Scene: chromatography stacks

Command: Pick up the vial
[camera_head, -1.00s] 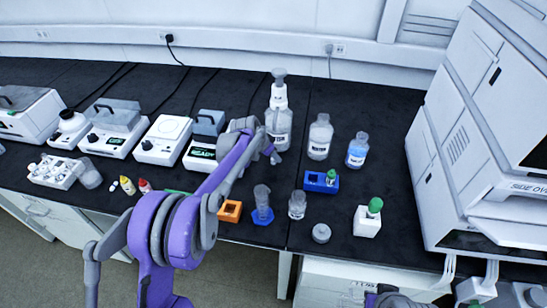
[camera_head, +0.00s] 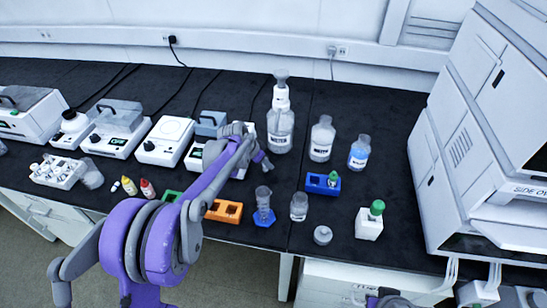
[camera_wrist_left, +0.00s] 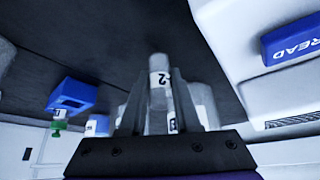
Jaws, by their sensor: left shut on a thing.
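A clear vial (camera_wrist_left: 158,85) with a white label marked with a dark figure stands between the fingers of my left gripper (camera_wrist_left: 160,112) in the left wrist view. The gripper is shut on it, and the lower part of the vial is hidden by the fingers. In the head view my left gripper (camera_head: 264,161) is over the bench, left of and in front of the large clear bottle (camera_head: 280,130). I cannot make out the vial there.
Several white devices line the left. A large white instrument (camera_head: 480,140) fills the right.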

